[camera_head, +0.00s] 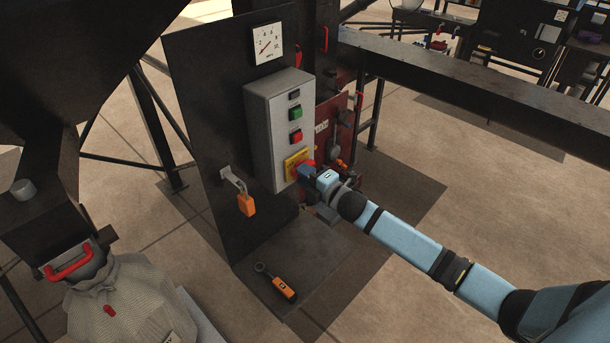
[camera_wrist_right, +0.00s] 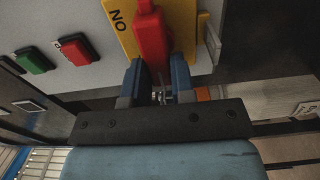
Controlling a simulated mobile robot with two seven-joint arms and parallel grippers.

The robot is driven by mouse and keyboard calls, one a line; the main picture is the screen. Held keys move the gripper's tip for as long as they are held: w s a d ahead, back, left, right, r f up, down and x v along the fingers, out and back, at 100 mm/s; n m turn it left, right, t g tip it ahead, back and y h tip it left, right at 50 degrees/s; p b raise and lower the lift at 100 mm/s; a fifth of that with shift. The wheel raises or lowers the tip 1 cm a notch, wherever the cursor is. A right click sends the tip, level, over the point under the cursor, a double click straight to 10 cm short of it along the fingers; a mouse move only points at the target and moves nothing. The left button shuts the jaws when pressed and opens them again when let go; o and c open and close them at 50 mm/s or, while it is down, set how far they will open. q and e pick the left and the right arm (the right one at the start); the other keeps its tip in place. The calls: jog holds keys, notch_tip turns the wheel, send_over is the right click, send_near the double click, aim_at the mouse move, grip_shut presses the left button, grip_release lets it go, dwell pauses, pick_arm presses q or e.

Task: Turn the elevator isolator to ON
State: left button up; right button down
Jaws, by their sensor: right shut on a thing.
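The elevator isolator is a red handle (camera_head: 303,169) on a yellow plate (camera_head: 291,163), low on the front of a grey control box (camera_head: 262,130). In the right wrist view the red handle (camera_wrist_right: 152,38) stands between the two blue fingers of my right gripper (camera_wrist_right: 154,80), which is shut on it. The yellow plate (camera_wrist_right: 122,28) there carries the letters ON, seen upside down. In the head view my right gripper (camera_head: 311,172) hides part of the handle. My left gripper is in neither view.
Above the isolator are a red button (camera_head: 296,136), a green button (camera_head: 295,113) and a dark one. An orange padlock (camera_head: 246,205) hangs from a hasp left of the box. An orange-handled item (camera_head: 281,288) lies on the dark base plate. Open floor lies to the right.

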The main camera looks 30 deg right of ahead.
jog(key=m+p, duration=0.1)
jog(key=m, duration=0.2)
jog(key=r+m+p, duration=0.1)
jog(key=m+p, duration=0.1)
jog(key=m, duration=0.2)
jog(key=m+p, duration=0.2)
jog(key=m, duration=0.2)
jog(key=shift+w+d+r, duration=0.1)
jog(key=shift+d+r, duration=0.15)
jog(key=shift+d, duration=0.15)
jog(key=m, duration=0.3)
jog(key=shift+w+d+m+p, duration=0.1)
jog(key=shift+d+m+p, duration=0.1)
jog(key=shift+m+p, duration=0.15)
jog(key=shift+d+m, duration=0.2)
jog(key=shift+m, duration=1.35)
jog(key=c, duration=1)
grip_release()
jog(key=shift+o, duration=0.2)
